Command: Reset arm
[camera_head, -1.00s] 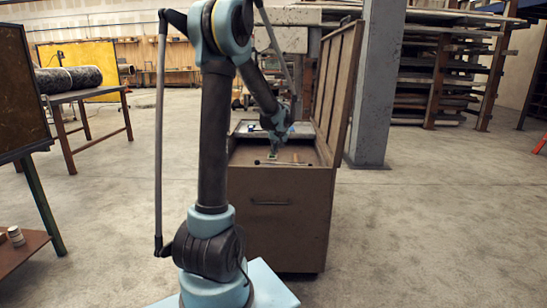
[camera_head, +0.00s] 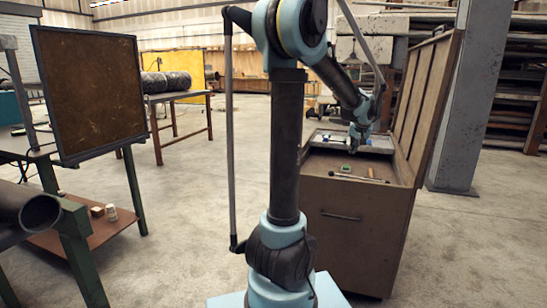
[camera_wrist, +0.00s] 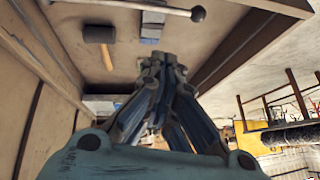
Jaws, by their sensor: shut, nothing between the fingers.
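My gripper (camera_head: 357,146) hangs over the open brown tool chest (camera_head: 345,225); its fingers are together with nothing between them. In the wrist view my gripper (camera_wrist: 163,62) is also shut and empty, with the chest's inside behind it. A mallet (camera_wrist: 100,36), a metal bar with a ball knob (camera_wrist: 197,13) and a small grey-blue piece (camera_wrist: 152,25) lie on the chest's floor, apart from the fingers. In the head view a small green item (camera_head: 346,168) lies just below the fingertips.
The chest's raised lid (camera_head: 430,100) stands close to the right of my arm. A grey pillar (camera_head: 462,110) is behind it. At the left are a dark board (camera_head: 90,90) and a pipe (camera_head: 35,212) on a green-legged stand. The concrete floor (camera_head: 180,210) between is clear.

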